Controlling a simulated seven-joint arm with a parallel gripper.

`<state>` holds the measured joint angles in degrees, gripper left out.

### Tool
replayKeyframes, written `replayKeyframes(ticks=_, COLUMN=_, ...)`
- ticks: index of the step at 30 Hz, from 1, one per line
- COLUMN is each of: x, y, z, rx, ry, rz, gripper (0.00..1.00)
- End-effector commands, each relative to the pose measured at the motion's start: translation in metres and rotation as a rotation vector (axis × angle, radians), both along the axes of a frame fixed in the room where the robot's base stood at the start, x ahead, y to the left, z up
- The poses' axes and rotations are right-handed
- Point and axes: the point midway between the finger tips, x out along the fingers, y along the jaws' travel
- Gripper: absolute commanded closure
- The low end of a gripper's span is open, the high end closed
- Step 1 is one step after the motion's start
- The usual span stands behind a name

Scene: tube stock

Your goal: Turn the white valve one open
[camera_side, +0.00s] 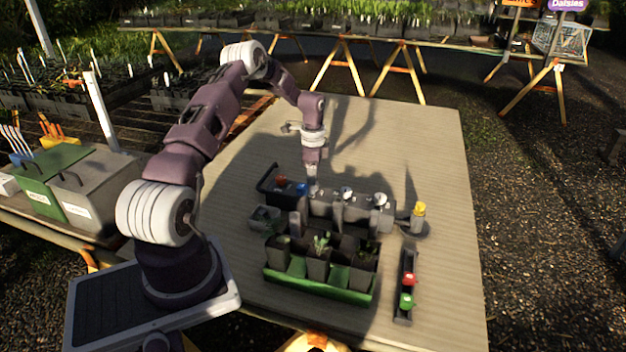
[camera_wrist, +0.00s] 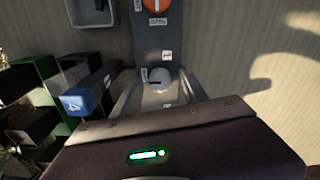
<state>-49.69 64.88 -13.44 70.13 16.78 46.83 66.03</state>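A grey valve block (camera_side: 333,208) stands behind the plant pots in the side view. Two white-topped knobs, one at its middle (camera_side: 347,193) and one at its right (camera_side: 380,199), show there. My gripper (camera_side: 312,187) points down over the block's left end. In the wrist view, a pale round knob (camera_wrist: 159,76) sits on a grey panel (camera_wrist: 172,48) with small white labels, too small to read. My gripper (camera_wrist: 160,92) appears open, its grey fingers apart on either side of the panel near this knob. Contact with the knob cannot be told. The valve's number is not legible.
An orange disc (camera_wrist: 158,4) lies farther along the panel. A green planter (camera_side: 318,287) with dark pots is in front of the block. A dark rack (camera_side: 405,285) with red and green pieces and a yellow-topped item (camera_side: 419,214) stand right. The table's back is clear.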

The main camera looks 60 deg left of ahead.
Motion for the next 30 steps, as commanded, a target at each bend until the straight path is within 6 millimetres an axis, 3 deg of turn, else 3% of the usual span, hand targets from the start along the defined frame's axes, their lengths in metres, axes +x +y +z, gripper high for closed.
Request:
replayKeyframes(ticks=1, x=-0.0001, y=-0.0001, z=0.0002, rx=0.000, ry=0.000, rz=0.000, gripper=0.62)
replayKeyframes(ticks=7, x=0.0000, y=-0.0001, z=0.0004, rx=0.000, ry=0.000, rz=0.000, gripper=1.00)
replayKeyframes(ticks=19, x=0.0003, y=-0.0001, z=0.0009, rx=0.001, ry=-0.001, rz=0.068, gripper=1.00)
replayKeyframes(ticks=30, x=0.0006, y=-0.0006, z=0.0014, rx=0.002, ry=-0.001, rz=0.371, gripper=1.00)
